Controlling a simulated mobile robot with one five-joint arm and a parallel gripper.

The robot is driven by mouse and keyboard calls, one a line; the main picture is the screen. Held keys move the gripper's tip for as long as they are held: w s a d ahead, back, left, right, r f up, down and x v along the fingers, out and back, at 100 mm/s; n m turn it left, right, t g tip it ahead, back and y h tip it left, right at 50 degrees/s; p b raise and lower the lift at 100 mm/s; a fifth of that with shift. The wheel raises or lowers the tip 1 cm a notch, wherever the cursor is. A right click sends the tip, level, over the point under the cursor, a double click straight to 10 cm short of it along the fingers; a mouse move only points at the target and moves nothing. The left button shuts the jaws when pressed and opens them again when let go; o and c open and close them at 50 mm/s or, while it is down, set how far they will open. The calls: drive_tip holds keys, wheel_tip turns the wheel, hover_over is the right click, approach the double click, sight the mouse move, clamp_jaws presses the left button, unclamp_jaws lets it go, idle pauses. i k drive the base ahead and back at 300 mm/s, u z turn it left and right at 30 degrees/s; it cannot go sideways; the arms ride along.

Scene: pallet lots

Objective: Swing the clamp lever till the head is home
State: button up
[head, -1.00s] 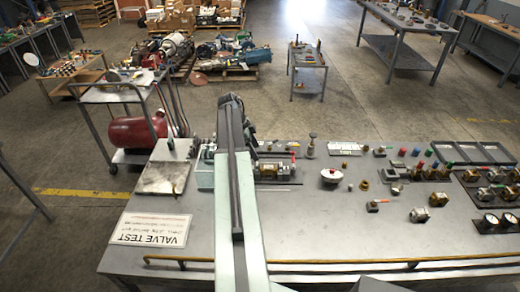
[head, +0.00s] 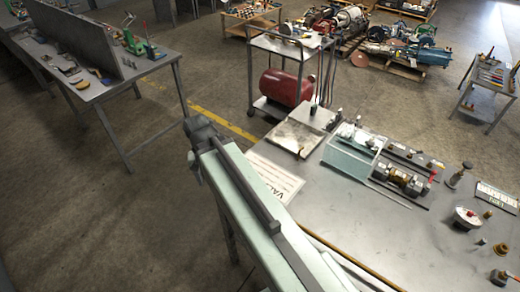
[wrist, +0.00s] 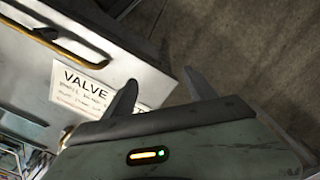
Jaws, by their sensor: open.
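I cannot tell for sure which thing is the clamp. On the left bench, a device with an upright green lever (head: 150,38) stands near the right end, with a second green-handled device (head: 132,38) beside it. They are too small to tell whether a clamp head is seated. My gripper (wrist: 162,92) is open and empty in the wrist view, its two fingers apart over the near edge of the valve test table and the floor. In the head view my arm reaches forward; the gripper is far from the left bench and touches nothing.
The valve test table (head: 330,215) with its printed sheet (head: 272,178), a clear bin (head: 350,155) and several valves fills the right. A cart (head: 285,45) with a red tank (head: 287,86) stands behind. Open floor (head: 75,215) lies between me and the left bench (head: 98,88).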

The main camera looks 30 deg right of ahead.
sight(433, 173)
drive_tip(key=z, duration=2.55)
